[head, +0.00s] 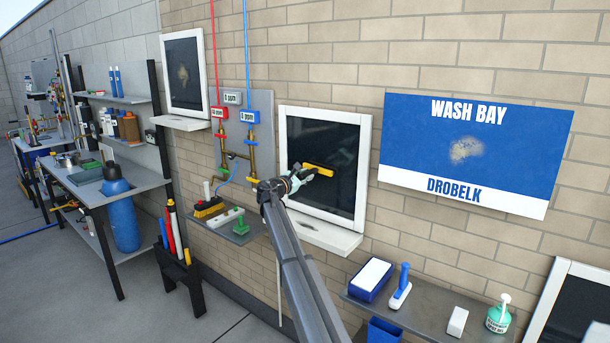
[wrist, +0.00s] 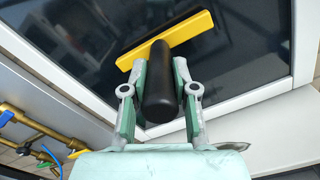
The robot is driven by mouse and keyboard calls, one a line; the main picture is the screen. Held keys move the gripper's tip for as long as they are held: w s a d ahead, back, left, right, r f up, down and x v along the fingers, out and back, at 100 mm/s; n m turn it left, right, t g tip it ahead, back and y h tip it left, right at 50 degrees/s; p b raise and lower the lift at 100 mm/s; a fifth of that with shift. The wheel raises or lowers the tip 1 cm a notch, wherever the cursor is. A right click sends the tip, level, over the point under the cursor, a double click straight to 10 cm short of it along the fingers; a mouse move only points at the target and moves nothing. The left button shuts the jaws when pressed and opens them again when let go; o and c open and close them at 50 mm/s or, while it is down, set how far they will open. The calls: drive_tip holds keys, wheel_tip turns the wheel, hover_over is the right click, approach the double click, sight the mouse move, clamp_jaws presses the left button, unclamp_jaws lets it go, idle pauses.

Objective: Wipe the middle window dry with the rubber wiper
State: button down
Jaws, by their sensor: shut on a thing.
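The middle window (head: 318,200) has a white frame and a dark pane, and it is mounted on the brick wall. The rubber wiper (head: 319,170) has a yellow bar and a black handle; the bar also shows in the wrist view (wrist: 190,39). My gripper (wrist: 158,82) is shut on the black handle, one finger on each side. It holds the wiper in front of the pane, around mid-height. The bar lies slightly tilted in the head view. I cannot tell whether its edge touches the glass. Faint pale specks show on the pane in the wrist view.
A white sill (head: 325,232) juts out below the window. Brass pipes and gauges (head: 250,130) are on its left, above a small shelf (head: 236,233) with brushes. A blue WASH BAY sign (head: 472,150) hangs right.

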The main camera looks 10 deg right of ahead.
drive_tip(key=shift+f, duration=0.15)
drive_tip(key=shift+f+b, duration=0.75)
drive_tip(key=shift+f, duration=0.75)
drive_tip(key=shift+f, duration=0.2)
wheel_tip(320, 180, down, 3)
drive_tip(key=shift+r+b, duration=0.1)
drive_tip(key=shift+b, duration=0.6)
drive_tip(key=v, duration=0.7)
idle(0.4)
